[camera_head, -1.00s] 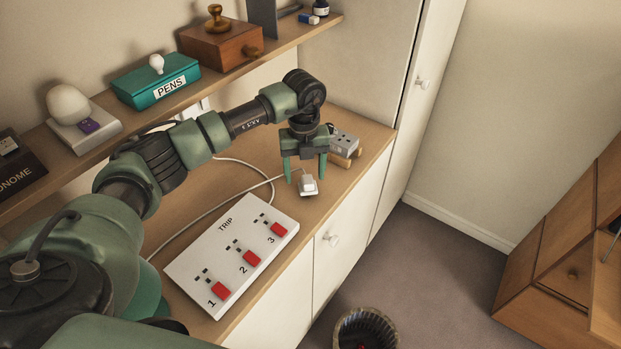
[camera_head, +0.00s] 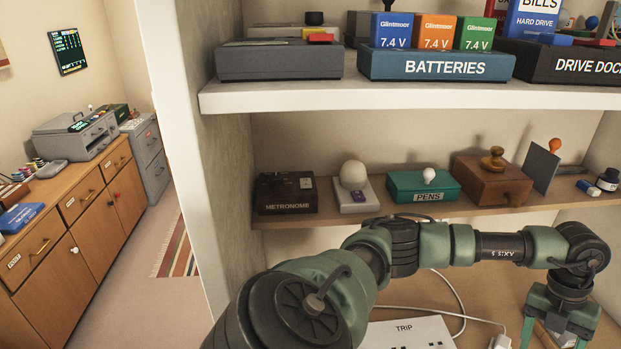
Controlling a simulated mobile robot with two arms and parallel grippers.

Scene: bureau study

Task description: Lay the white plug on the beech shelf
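The white plug (camera_head: 500,342) shows at the bottom edge of the view, on the lower wooden surface, partly cut off. A white cord runs near it. My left gripper (camera_head: 555,342) points down just to the right of the plug. Its fingers look apart, and their tips are cut off by the bottom edge. The plug appears outside the fingers. The light wooden shelf (camera_head: 300,221), the likely beech shelf, runs above and behind my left arm. My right gripper is not in view.
A metronome box (camera_head: 286,194), a white lamp-like item (camera_head: 354,183), a teal PENS box (camera_head: 422,187) and a brown stamp box (camera_head: 490,180) stand on the wooden shelf with small gaps. A white shelf (camera_head: 400,97) hangs above. A TRIP power strip (camera_head: 405,334) lies below.

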